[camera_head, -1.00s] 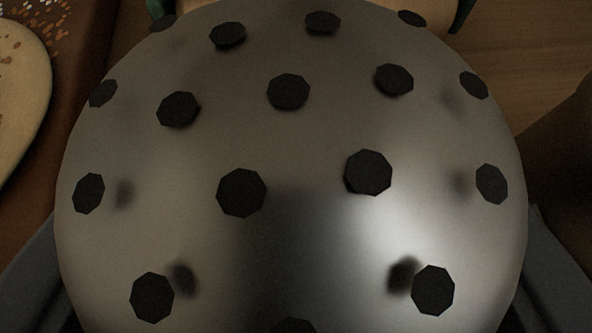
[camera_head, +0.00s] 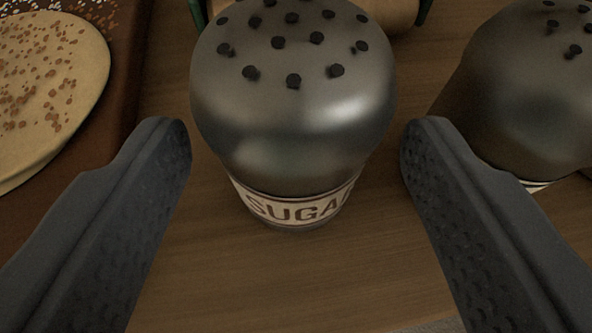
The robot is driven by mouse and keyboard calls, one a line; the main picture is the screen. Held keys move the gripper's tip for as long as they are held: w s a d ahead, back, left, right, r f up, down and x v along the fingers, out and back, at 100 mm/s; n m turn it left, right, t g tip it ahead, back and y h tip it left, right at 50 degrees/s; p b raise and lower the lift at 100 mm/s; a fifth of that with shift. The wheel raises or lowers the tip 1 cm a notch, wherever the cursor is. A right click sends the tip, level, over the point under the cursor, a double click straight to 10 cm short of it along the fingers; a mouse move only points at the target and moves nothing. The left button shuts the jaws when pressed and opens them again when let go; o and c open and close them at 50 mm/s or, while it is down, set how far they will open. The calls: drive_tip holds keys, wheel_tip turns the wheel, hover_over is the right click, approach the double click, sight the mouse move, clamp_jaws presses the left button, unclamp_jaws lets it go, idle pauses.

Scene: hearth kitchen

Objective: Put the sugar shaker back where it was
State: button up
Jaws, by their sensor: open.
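The sugar shaker (camera_head: 293,100) stands upright on the wooden surface in the upper middle of the view. It has a domed metal top with dark holes and a band lettered "SUGA", the rest of the word hidden round its side. My gripper (camera_head: 296,150) is open, with one dark finger to the left of the shaker and one to the right. Gaps show between both fingers and the shaker.
A second metal-topped shaker (camera_head: 530,95) stands close on the right, behind the right finger. A brown board (camera_head: 115,150) with a speckled round flat item (camera_head: 45,95) lies on the left. A green-edged object shows partly behind the sugar shaker. Bare wood (camera_head: 290,280) lies in front.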

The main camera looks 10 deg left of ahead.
drive_tip(key=a+v, duration=0.1)
drive_tip(key=v, duration=0.6)
drive_tip(key=shift+d+p, duration=0.45)
drive_tip(key=shift+s+r, duration=0.1)
drive_tip(key=shift+s, duration=0.05)
wheel_tip(320, 180, up, 26)
drive_tip(key=w+m+t+h, duration=0.1)
drive_tip(key=w+t+h, duration=0.1)
drive_tip(key=t+h, duration=0.1)
drive_tip(key=s+r, duration=0.8)
drive_tip(key=r, duration=0.4)
drive_tip(key=s+a+r+y, duration=0.1)
drive_tip(key=s+r, duration=0.7)
drive_tip(key=r, duration=0.4)
drive_tip(key=shift+a+m, duration=0.35)
drive_tip(key=shift+m, duration=0.05)
drive_tip(key=shift+s, duration=0.1)
